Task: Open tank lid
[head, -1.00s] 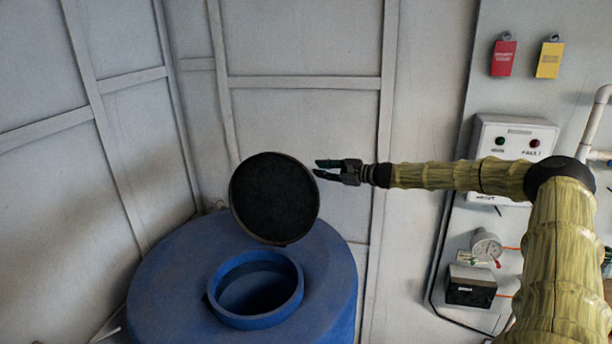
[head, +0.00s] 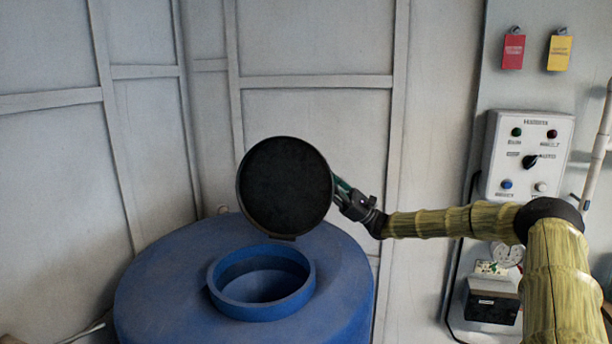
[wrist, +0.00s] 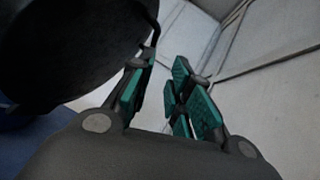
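The blue tank (head: 150,285) stands at the lower middle of the head view, with its round neck (head: 262,310) uncovered. The dark round lid (head: 285,187) stands raised, roughly upright, above the far side of the neck. My gripper (head: 342,188) is at the lid's right edge, and its fingertips are partly hidden by the lid. In the wrist view my gripper (wrist: 163,85) has teal finger pads spread apart with a gap between them and nothing held. The lid (wrist: 65,45) fills the upper left there, beside the left finger; I cannot tell whether they touch.
Pale panelled walls (head: 320,120) close in behind and left of the tank. At the right, a control box (head: 527,155), a red tag (head: 514,52), a yellow tag (head: 559,53), a gauge (head: 507,253) and a black box (head: 492,305) are on the wall panel.

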